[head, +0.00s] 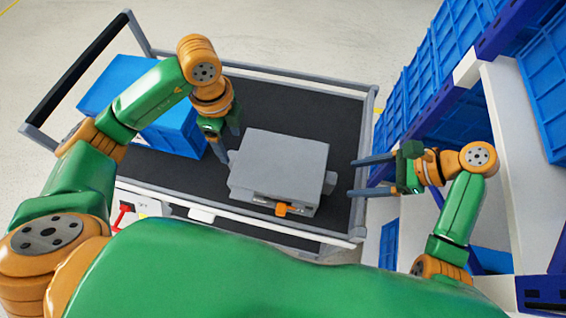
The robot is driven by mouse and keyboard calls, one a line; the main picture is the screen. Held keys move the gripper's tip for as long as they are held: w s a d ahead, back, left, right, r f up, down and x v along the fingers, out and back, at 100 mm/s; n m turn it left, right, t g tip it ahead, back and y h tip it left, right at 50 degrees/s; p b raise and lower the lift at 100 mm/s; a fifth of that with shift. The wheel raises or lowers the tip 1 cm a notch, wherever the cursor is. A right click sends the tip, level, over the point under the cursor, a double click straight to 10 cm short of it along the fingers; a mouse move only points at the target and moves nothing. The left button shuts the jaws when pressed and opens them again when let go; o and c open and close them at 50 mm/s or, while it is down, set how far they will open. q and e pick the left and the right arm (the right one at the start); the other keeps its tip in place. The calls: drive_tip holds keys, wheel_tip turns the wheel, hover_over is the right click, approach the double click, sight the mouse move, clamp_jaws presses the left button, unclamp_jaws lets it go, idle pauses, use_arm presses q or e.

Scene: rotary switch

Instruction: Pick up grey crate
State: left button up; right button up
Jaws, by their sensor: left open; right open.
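The grey crate (282,160) sits on the dark top of a cart (303,99), with an orange part (284,209) on its near side. My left gripper (229,146) is open at the crate's left side, with its fingers pointing down close to the crate's edge; I cannot tell whether they touch it. My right gripper (354,177) is open to the right of the crate, its two fingers pointing left toward it, with a gap between them and the crate's small side knob.
A blue crate (179,132) stands on the cart behind my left arm. The cart has a grey rail around it and a handle (75,73) at the left. A shelf rack with blue crates (455,50) stands close on the right, beside my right arm. A red switch (122,213) shows at lower left.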

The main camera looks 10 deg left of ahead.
sight(334, 183)
use_arm(q)
drive_tip(key=shift+s+r, duration=0.1)
drive_tip(key=shift+s, duration=0.4)
drive_tip(key=f, duration=1.1)
drive_tip(key=shift+w+f, duration=0.15)
drive_tip(key=shift+w, duration=0.05)
use_arm(e)
drive_tip(key=x, duration=0.6)
drive_tip(key=shift+s+a+f, duration=0.15)
drive_tip(key=shift+s+a, duration=0.1)
use_arm(q)
drive_tip(key=shift+w+f, duration=0.1)
drive_tip(key=shift+f, duration=0.35)
use_arm(e)
drive_tip(key=shift+a+f, duration=0.15)
drive_tip(key=shift+f, duration=0.1)
use_arm(q)
clamp_jaws()
use_arm(e)
clamp_jaws()
use_arm(q)
drive_tip(key=shift+r, duration=0.15)
use_arm(e)
drive_tip(key=shift+r, duration=0.1)
